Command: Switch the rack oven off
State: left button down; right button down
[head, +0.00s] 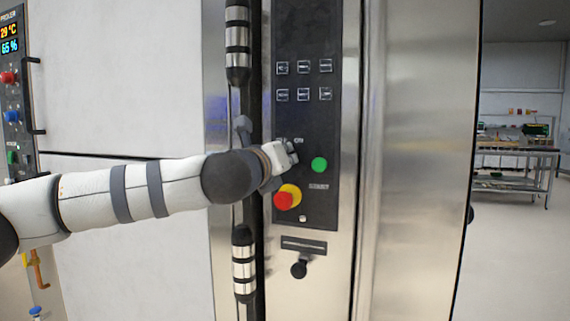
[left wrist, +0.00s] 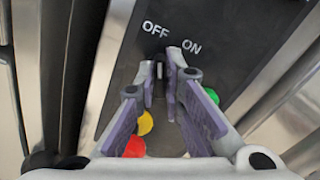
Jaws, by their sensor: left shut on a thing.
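The rack oven's black control panel (head: 305,110) stands upright in the middle of the head view. My left gripper (head: 291,153) is at the panel, just left of and above the green button (head: 319,165). In the left wrist view my left gripper (left wrist: 167,72) has its fingers closed in on a small knob below the white OFF label (left wrist: 155,28) and ON label (left wrist: 191,47). The knob is mostly hidden between the fingertips, so its turn position cannot be told. My right gripper is not in view.
A red emergency button on a yellow base (head: 285,199) sits just below my left gripper. Dark vertical handle bars with steel bands (head: 238,45) run left of the panel. Another control panel (head: 12,90) is at the far left. A steel table (head: 512,160) stands far right.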

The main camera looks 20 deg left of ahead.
pick_arm(q)
jog(key=shift+f+n, duration=0.15)
jog(key=shift+n, duration=0.35)
jog(key=shift+b, duration=0.3)
jog(key=c, duration=1.7)
grip_release()
jog(key=s, duration=1.2)
jog(key=shift+a, duration=0.2)
